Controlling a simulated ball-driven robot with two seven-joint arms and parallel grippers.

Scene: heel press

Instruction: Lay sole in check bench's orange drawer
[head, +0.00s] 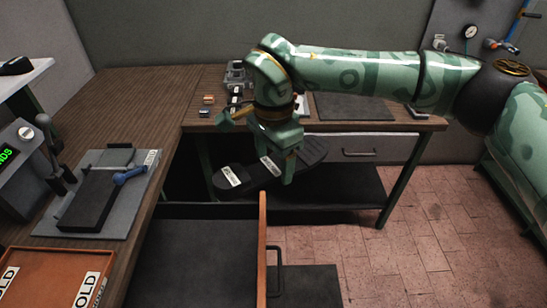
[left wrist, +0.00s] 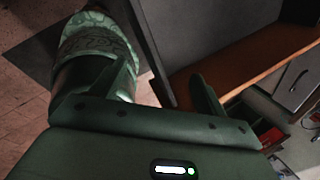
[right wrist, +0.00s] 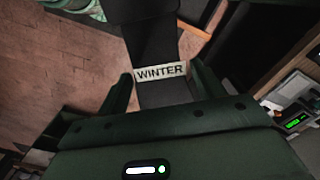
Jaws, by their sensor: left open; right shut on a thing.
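The dark sole (head: 312,150) is held in the air by my right gripper (head: 286,170), beyond the open drawer in the head view. It lies roughly level, with white labels on it. In the right wrist view, the sole (right wrist: 165,95) sits between the fingers and a label reads WINTER. The open drawer (head: 190,265) has a dark, empty-looking inside and an orange front (head: 262,245) with a dark handle. The sole is apart from the drawer. My left gripper (left wrist: 168,85) is open and empty in the left wrist view; it is outside the head view.
A wooden bench (head: 140,100) runs along the left and back. On it are a grey fixture plate (head: 125,190) with a dark block and blue-handled tool, and an orange tray (head: 35,275) marked HOLD. A dark lower shelf (head: 345,195) lies beyond the sole. Brick floor is open at right.

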